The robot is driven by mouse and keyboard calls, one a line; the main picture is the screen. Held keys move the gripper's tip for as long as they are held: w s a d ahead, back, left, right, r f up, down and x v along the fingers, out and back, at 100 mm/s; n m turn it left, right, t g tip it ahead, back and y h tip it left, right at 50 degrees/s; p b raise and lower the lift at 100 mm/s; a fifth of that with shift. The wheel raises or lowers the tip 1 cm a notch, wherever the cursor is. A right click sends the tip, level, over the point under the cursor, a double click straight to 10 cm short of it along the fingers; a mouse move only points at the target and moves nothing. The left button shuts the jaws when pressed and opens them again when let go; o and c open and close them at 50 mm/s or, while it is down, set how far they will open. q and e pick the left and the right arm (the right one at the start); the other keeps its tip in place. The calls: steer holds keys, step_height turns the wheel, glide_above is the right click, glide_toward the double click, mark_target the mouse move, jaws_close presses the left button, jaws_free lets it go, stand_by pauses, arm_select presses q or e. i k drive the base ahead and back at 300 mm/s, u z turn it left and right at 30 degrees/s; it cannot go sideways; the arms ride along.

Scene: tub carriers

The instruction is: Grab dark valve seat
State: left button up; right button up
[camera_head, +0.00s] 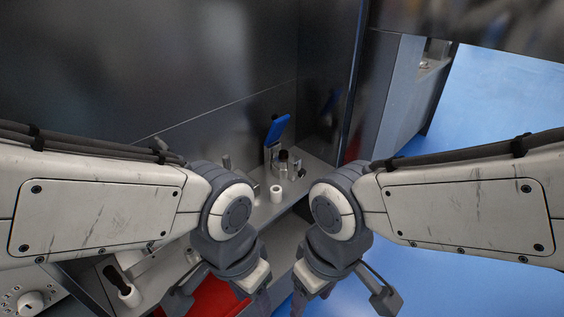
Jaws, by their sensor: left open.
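I cannot single out the dark valve seat with certainty. A small dark cylindrical part (283,157) stands among fittings on the grey shelf (262,214) at the back. Another dark piece (113,274) lies at the lower left, by a white cylinder. My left gripper (221,294) is open at the bottom centre, in front of the shelf and over a red surface, apart from both dark parts. My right gripper (342,297) hangs beside it to the right, its fingers spread and nothing visible between them. The fingertips are partly cut off by the frame's bottom edge.
A blue-handled item (277,129) stands upright at the shelf's back. A white hollow cylinder (276,193) stands near its front edge. Dark glossy panels (130,65) close off the rear. A red surface (213,298) lies below. Blue floor (470,120) is clear on the right.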

mark_target(283, 154)
steer(key=z, duration=0.5)
steer(key=k, duration=1.2)
steer(key=z, duration=0.95)
steer(key=i, duration=1.9)
steer(key=u, duration=1.1)
steer(key=i, duration=0.9)
steer(key=u, duration=0.7)
